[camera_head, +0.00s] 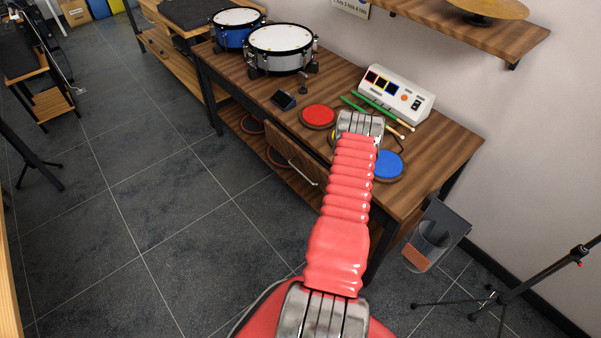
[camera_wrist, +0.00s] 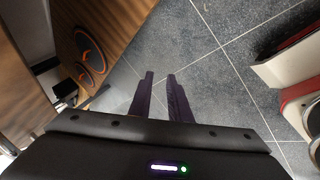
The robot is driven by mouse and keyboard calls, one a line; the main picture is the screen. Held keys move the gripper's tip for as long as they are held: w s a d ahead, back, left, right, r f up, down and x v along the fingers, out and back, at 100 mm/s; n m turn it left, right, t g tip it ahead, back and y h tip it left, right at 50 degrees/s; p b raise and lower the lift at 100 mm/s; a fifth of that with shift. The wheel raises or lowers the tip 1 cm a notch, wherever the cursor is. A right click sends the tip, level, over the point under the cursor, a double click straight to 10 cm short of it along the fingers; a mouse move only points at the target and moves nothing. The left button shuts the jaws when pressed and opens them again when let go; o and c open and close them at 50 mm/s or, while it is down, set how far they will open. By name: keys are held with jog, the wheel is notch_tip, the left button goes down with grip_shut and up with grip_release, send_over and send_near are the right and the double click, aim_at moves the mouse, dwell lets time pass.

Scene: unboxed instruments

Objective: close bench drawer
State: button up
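The wooden bench (camera_head: 240,95) stands against the wall in the head view. Its drawer (camera_head: 292,158), with a pale handle, shows at the front below the top and seems to stick out a little past the bench edge. My arm covers the area to its right. My gripper (camera_wrist: 160,75) shows in the wrist view with two dark fingers apart and bare floor between them, so it is open and empty. It is hidden in the head view. Brown wooden panels fill the left of the wrist view; I cannot tell which one is the drawer.
Drums (camera_head: 280,48), a red pad (camera_head: 318,116), a blue pad (camera_head: 385,165) and a white device (camera_head: 396,92) stand on the bench. A tripod stand (camera_head: 530,285) is at the right.

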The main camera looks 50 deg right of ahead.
jog(key=f+n+t, duration=0.1)
jog(key=n+t+h, duration=0.7)
jog(key=n+t, duration=0.3)
jog(key=n, duration=0.1)
send_near(300, 171)
jog(key=s+a+f, duration=0.2)
jog(key=s, duration=0.1)
jog(key=shift+s+d+r+n, duration=0.1)
jog(key=shift+s+r+n, duration=0.1)
jog(key=shift+r+n, duration=0.1)
jog(key=x, duration=1.4)
jog(key=shift+c, duration=0.4)
